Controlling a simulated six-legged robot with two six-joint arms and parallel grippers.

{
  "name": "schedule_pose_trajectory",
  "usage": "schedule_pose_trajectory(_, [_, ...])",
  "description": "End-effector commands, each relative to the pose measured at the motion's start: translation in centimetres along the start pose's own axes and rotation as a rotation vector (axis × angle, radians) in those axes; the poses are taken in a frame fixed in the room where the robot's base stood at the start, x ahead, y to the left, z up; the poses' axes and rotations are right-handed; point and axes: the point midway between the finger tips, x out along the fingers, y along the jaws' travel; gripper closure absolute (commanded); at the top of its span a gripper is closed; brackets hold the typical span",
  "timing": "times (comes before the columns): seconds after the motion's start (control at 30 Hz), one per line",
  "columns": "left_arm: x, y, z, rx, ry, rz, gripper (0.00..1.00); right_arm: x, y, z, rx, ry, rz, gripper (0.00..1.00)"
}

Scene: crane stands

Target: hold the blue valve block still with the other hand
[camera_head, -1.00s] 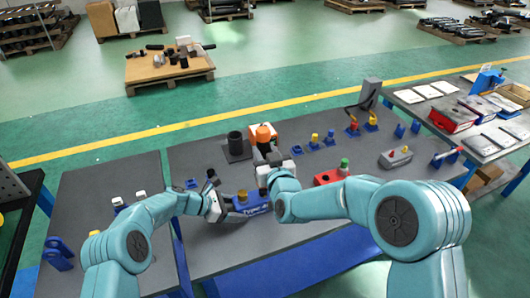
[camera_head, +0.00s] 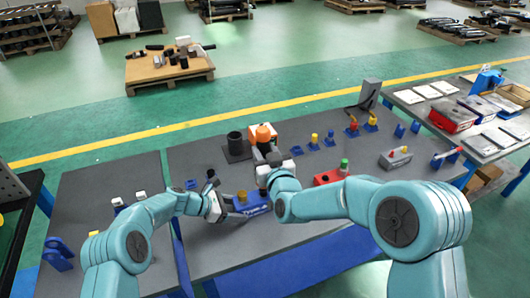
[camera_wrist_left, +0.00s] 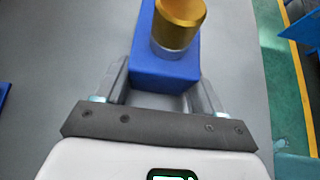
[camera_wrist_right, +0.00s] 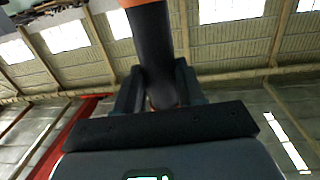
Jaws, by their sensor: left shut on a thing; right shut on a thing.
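The blue valve block (camera_head: 258,208) lies on the grey bench with a gold cylindrical cap on top. My left gripper (camera_head: 228,205) is shut on its left end. In the left wrist view the blue block (camera_wrist_left: 165,76) sits between the two fingers, with the gold cap (camera_wrist_left: 180,24) above it. My right gripper (camera_head: 267,160) is shut on a dark-handled tool with an orange top (camera_head: 263,134), held upright above the bench behind the block. In the right wrist view the dark handle (camera_wrist_right: 152,48) is between the fingers. The tool's lower end is hidden by my right arm.
A black cup-like holder (camera_head: 235,143) stands behind on the left. A red block with a green cap (camera_head: 332,177) is to the right. Small blue stands (camera_head: 314,142) with coloured parts are at the back. A grey box (camera_head: 396,158) lies farther right.

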Motion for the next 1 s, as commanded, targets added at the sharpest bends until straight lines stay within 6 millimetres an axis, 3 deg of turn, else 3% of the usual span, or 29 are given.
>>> schedule_pose_trajectory(0.53, [-0.1, 0.0, 0.2, 0.004, -0.003, -0.001, 0.73, -0.1, -0.1, 0.3, 0.001, -0.012, -0.002, 1.00])
schedule_pose_trajectory(1.0, [-0.1, 0.1, 0.2, 0.002, -0.003, 0.001, 0.73, -0.2, -0.1, -3.2, 0.000, 0.001, -0.001, 1.00])
